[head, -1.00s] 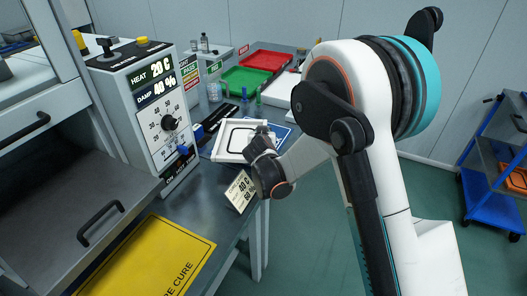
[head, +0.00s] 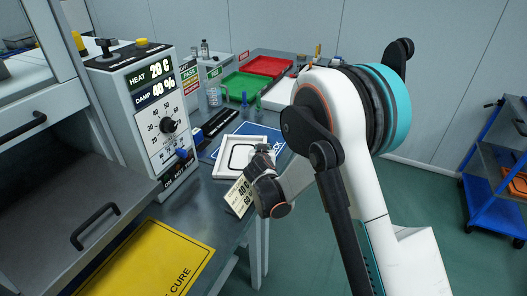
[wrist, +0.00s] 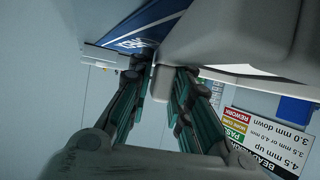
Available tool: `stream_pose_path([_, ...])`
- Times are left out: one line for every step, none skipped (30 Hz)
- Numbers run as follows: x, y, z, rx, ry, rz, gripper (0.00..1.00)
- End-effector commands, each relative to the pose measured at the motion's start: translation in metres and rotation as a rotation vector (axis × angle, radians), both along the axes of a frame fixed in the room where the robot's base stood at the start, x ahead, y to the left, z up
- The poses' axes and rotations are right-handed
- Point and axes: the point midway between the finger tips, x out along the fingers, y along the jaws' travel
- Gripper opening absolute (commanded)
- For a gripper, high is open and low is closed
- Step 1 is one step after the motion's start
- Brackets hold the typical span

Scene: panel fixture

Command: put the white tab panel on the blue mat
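The white tab panel (head: 228,170) is a square tray-like piece with a black rounded outline. In the head view it lies in front of the blue mat (head: 270,133) and overlaps its near part; I cannot tell whether it touches the mat. My gripper (head: 262,153) is at the panel's right side. In the wrist view the fingers of my gripper (wrist: 160,80) close on both sides of the panel's pale tab (wrist: 161,84). The panel's body (wrist: 230,35) fills the upper right there, with part of the blue mat (wrist: 150,22) at upper left.
A cream card (head: 238,196) stands just in front of the panel. The control box (head: 150,110) and a yellow mat (head: 150,262) are to the left. Green (head: 243,85) and red (head: 270,66) trays and small bottles stand behind. The bench's right edge is close.

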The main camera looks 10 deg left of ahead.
Motion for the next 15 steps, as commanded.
stream_pose_path([0.0,0.0,0.0001,0.0,0.0,0.0,0.34])
stream_pose_path([0.0,0.0,0.0001,0.0,0.0,0.0,0.34])
stream_pose_path([0.0,0.0,0.0001,0.0,0.0,0.0,0.34])
stream_pose_path([0.0,0.0,0.0002,0.0,0.0,0.0,0.34])
stream_pose_path([0.0,0.0,0.0002,0.0,0.0,0.0,0.34])
stream_pose_path([0.0,0.0,0.0002,0.0,0.0,0.0,0.34])
stream_pose_path([0.0,0.0,0.0002,0.0,0.0,0.0,0.34])
stream_pose_path([0.0,0.0,0.0002,0.0,0.0,0.0,0.34])
stream_pose_path([0.0,0.0,0.0002,0.0,0.0,0.0,0.34])
stream_pose_path([0.0,0.0,0.0005,0.0,0.0,0.0,0.34])
stream_pose_path([0.0,0.0,0.0011,0.0,0.0,0.0,0.34])
stream_pose_path([-0.0001,0.0,0.0026,0.0,0.0,0.0,0.34])
stream_pose_path([-0.001,0.0001,0.0039,0.0,0.0,0.0,0.34])
stream_pose_path([-0.0037,0.0001,0.0053,0.0,0.0,0.0,0.34])
stream_pose_path([-0.0078,0.0001,0.0079,0.0,0.0,0.001,0.34])
